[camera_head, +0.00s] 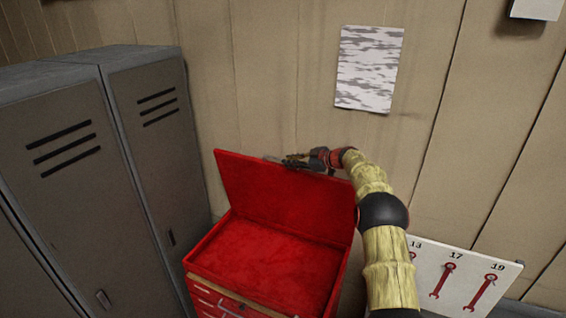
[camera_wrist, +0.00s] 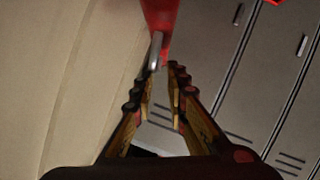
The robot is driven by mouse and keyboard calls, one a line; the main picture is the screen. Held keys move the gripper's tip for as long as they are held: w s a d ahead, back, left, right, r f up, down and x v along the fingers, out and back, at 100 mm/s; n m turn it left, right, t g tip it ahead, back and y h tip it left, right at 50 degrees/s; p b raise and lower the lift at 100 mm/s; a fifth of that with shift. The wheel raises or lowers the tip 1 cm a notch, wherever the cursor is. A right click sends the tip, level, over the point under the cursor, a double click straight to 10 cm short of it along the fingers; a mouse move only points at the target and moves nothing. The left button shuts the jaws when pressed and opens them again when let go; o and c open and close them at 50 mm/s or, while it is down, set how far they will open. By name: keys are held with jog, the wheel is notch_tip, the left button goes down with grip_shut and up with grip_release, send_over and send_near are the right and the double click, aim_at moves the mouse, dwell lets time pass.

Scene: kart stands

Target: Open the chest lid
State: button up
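The red chest (camera_head: 262,262) stands below the wall with its lid (camera_head: 285,195) raised to near upright, leaning back slightly. The interior shows as a bare red surface. My gripper (camera_head: 285,161) is at the lid's top edge, reaching in from the right. In the wrist view my gripper (camera_wrist: 163,72) has its two fingers partly apart with a narrow gap. A grey metal handle (camera_wrist: 156,48) on the red lid (camera_wrist: 160,12) lies at the fingertips. I cannot tell whether the fingers touch it. The handle also shows in the head view (camera_head: 271,158).
Grey lockers (camera_head: 140,130) stand close on the left. The beige wall (camera_head: 270,80) is right behind the lid, with a patterned sheet (camera_head: 369,68) on it. A white wrench board (camera_head: 462,275) is at the lower right.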

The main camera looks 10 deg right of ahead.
jog(key=v, duration=0.6)
dwell(0.3)
